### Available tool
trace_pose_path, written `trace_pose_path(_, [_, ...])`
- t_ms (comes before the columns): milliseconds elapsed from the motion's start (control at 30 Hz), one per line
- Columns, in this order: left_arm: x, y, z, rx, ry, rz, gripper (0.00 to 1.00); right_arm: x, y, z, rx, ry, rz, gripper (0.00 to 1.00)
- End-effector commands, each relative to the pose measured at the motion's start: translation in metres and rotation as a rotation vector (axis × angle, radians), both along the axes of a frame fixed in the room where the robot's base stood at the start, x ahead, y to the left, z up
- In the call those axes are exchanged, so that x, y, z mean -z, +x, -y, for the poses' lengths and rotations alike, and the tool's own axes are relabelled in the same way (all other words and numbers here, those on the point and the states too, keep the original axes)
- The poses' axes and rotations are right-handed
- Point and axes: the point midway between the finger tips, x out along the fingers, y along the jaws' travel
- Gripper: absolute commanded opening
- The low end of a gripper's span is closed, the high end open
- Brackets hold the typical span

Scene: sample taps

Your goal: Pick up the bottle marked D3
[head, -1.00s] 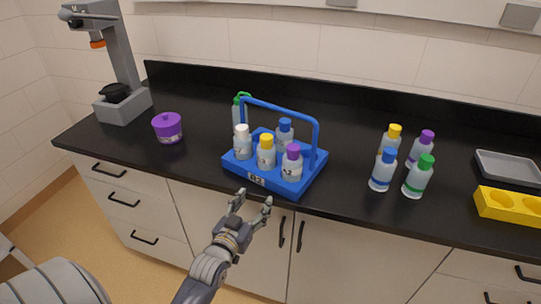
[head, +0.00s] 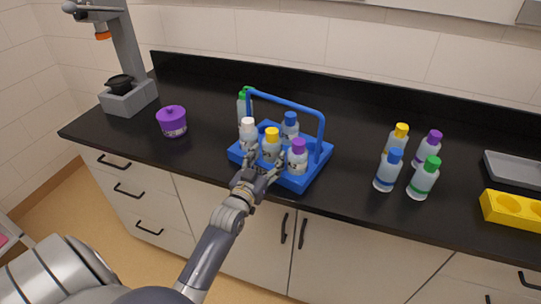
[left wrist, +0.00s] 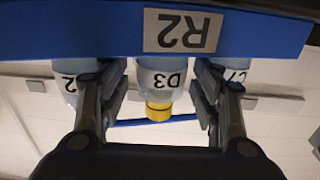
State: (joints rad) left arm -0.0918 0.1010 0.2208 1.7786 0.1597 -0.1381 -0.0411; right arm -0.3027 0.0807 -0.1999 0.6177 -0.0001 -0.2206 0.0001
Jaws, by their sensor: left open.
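The bottle marked D3 (left wrist: 165,78) has a yellow cap and appears upside down in the left wrist view. In the head view this yellow-capped bottle (head: 271,146) stands in the front row of a blue carrier (head: 300,182), between a white-capped bottle (head: 248,135) and a purple-capped bottle (head: 298,158). My left gripper (head: 264,168) is open at the front of the carrier. In the left wrist view its fingers (left wrist: 160,98) stand on either side of D3, with neighbouring bottles just outside them. Contact cannot be told. My right gripper is not in view.
The carrier's label reads R2, and its blue handle arches over the bottles. Blue-capped (head: 290,124) and green-capped (head: 244,108) bottles stand behind. Several loose bottles (head: 388,172), a yellow block (head: 513,212) and a grey tray (head: 513,168) are right; a purple pot (head: 172,122) is left.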

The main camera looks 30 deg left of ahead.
Motion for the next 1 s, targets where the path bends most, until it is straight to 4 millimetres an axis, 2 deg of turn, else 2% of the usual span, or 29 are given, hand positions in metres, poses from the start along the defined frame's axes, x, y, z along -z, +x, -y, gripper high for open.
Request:
trace_pose_path(33, [-0.005,0.008,-0.002,0.0,0.0,0.0,0.59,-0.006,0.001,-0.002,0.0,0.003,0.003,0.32])
trace_pose_path(200, [-0.002,0.024,-0.005,0.001,-0.002,0.0,0.59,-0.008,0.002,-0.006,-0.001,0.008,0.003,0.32])
trace_pose_path(500, [-0.001,0.027,-0.006,0.001,-0.001,-0.001,0.59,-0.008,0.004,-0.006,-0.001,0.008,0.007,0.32])
trace_pose_path(567, [-0.001,0.027,-0.006,0.001,-0.001,-0.001,0.47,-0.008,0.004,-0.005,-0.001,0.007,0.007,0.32])
trace_pose_path(700, [-0.001,0.027,-0.006,0.001,-0.001,-0.001,0.17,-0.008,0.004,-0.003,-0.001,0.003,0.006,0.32])
trace_pose_path(1000, [-0.003,0.028,-0.006,0.0,-0.001,0.002,0.17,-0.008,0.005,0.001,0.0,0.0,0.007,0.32])
